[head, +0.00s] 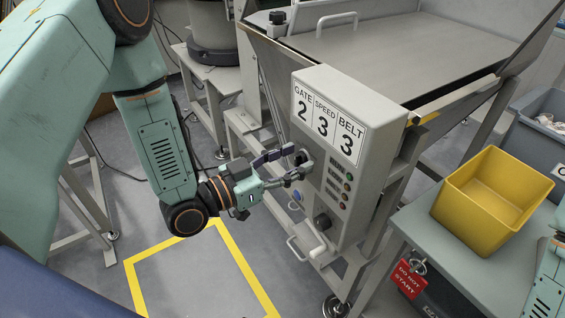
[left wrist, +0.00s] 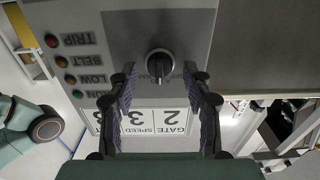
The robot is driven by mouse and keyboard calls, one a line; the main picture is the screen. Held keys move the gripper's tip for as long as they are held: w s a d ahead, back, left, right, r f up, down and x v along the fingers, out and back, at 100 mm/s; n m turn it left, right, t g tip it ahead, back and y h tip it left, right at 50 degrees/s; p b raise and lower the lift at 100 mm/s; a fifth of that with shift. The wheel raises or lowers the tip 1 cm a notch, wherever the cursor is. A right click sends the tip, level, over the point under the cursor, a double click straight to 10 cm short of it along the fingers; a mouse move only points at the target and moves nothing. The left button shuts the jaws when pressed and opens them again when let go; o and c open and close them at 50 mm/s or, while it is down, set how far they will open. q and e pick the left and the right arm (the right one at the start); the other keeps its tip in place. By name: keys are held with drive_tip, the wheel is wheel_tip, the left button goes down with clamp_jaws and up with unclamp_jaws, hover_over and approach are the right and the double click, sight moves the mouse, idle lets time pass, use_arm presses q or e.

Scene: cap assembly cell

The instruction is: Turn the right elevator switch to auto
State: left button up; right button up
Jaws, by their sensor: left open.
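A black rotary switch (left wrist: 160,66) with a pale pointer line sits on the grey control box (head: 365,115). In the left wrist view it is ahead, between my finger lines, its pointer toward the upside-down GATE/SPEED placard (left wrist: 155,120). My left gripper (head: 298,160) is open at the upper left of the box's front. In the head view its fingers partly hide the switch (head: 302,157); contact is unclear. A second dark knob (head: 321,221) sits lower on the box. My right gripper is not shown.
Indicator lamps (head: 347,188) line the panel beside the switch. A yellow bin (head: 485,200) and red DO NOT START tag (head: 410,279) are at right. Yellow-marked floor (head: 200,275) is clear.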

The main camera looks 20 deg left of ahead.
use_arm(q)
drive_tip(key=v, duration=1.1)
drive_tip(key=shift+s+a, duration=0.3)
idle(0.4)
idle(0.7)
drive_tip(key=s+a+f+n+g+y, duration=0.1)
drive_tip(key=s+f+n+g+y, duration=0.15)
drive_tip(key=f+n, duration=0.35)
drive_tip(key=s+f+n+g+y, duration=0.1)
drive_tip(key=f+n+g+y, duration=0.25)
drive_tip(key=f, duration=0.45)
drive_tip(key=s+f+g+y, duration=0.2)
drive_tip(key=s+f+g, duration=0.2)
drive_tip(key=s, duration=0.5)
drive_tip(key=s+f+m+g+y, duration=0.1)
drive_tip(key=s+f+g+y, duration=0.2)
drive_tip(key=s, duration=0.5)
wheel_tip(320, 180, down, 3)
drive_tip(key=shift+s+a+r+g, duration=0.15)
drive_tip(key=shift+s+a+g, duration=0.15)
drive_tip(key=shift+g, duration=0.3)
drive_tip(key=shift+m, duration=0.25)
